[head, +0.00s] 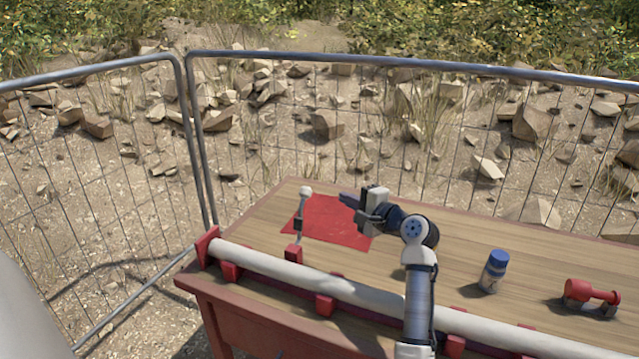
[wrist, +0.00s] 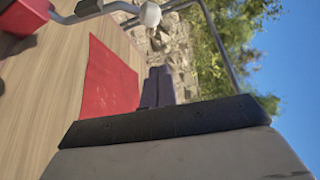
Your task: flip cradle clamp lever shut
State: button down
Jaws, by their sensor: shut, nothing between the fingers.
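The clamp lever (head: 300,225) stands upright at the left end of the table, a thin grey rod with a white ball knob (head: 305,191) on top. Its foot is at a red clamp block (head: 293,253) beside the long pale pipe (head: 330,281). In the wrist view the knob (wrist: 150,14) and rod show at the top, with part of a red block (wrist: 22,16) at the corner. My gripper (head: 346,200) is shut and empty, above the red mat, to the right of the lever and apart from it. Its dark fingers (wrist: 158,86) lie together in the wrist view.
A red mat (head: 318,232) lies flat on the wooden table. A blue-capped bottle (head: 493,271) and a red tool (head: 592,293) stand on the right. The pipe runs along the front edge in red cradles. A wire fence (head: 400,64) stands behind the table.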

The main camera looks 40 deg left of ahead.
jog(key=shift+w+d+f+m, duration=0.2)
jog(key=shift+w+m, duration=0.1)
jog(key=shift+w, duration=0.3)
jog(key=s+a+p, duration=0.1)
jog(key=a+p, duration=0.4)
jog(key=a, duration=0.4)
jog(key=shift+s+a, duration=0.2)
jog(key=shift+s, duration=0.15)
jog(key=shift+s, duration=0.15)
dwell(0.3)
